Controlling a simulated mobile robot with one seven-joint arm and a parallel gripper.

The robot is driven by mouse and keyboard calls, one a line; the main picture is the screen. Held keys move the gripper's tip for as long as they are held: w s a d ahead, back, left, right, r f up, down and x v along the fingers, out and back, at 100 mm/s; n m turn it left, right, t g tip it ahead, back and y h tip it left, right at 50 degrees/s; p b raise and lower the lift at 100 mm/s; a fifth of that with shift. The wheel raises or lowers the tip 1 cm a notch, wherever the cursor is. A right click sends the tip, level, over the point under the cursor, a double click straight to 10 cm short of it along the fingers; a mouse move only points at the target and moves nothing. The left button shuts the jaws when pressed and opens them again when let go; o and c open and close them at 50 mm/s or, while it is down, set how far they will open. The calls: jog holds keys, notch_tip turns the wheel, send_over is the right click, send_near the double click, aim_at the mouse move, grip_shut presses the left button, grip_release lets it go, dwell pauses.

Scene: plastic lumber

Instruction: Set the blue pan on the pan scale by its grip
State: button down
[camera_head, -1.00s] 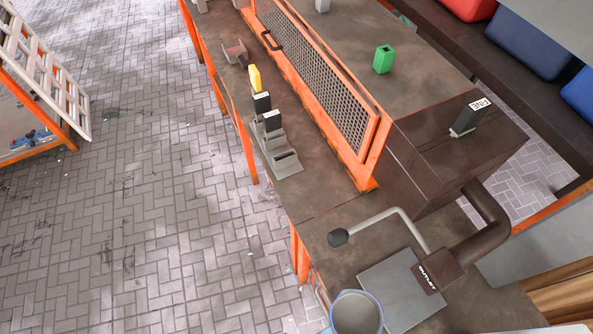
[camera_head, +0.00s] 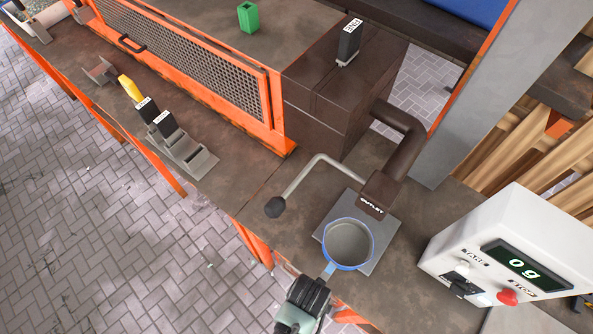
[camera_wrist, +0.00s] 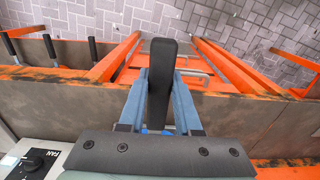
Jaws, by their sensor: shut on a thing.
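The blue pan (camera_head: 366,262) has a blue rim and a grey inside. In the head view it overlaps the grey square plate (camera_head: 331,217) below the outlet (camera_head: 376,194); whether it touches the plate I cannot tell. My gripper (camera_head: 318,283) is at the near left of the pan, shut on its grip. In the wrist view the black grip (camera_wrist: 160,70) sits between the two blue-grey fingers of my gripper (camera_wrist: 160,85), and the pan bowl is hidden. A white scale box (camera_head: 470,235) stands right of the pan; its display reads 0 g. Its weighing surface is not clear.
A bent lever with a black knob (camera_head: 275,207) reaches out left of the plate. A brown pipe (camera_head: 405,130) and a dark box (camera_head: 330,95) stand behind. An orange mesh guard (camera_head: 190,60) runs along the bench. Bench top between plate and scale box is clear.

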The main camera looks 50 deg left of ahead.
aim_at(324, 278)
jog(key=w+b, duration=0.1)
jog(key=w, duration=0.1)
jog(key=w+a+b, duration=0.1)
jog(key=w+b, duration=0.1)
jog(key=w, duration=0.1)
jog(key=w+a+f+b, duration=0.1)
jog(key=w, duration=0.1)
jog(key=shift+w, duration=0.15)
jog(key=shift+f+b, duration=0.75)
jog(key=shift+f, duration=0.25)
jog(key=c, duration=0.5)
grip_release()
notch_tip(324, 278, up, 13)
jog(key=shift+b, duration=0.45)
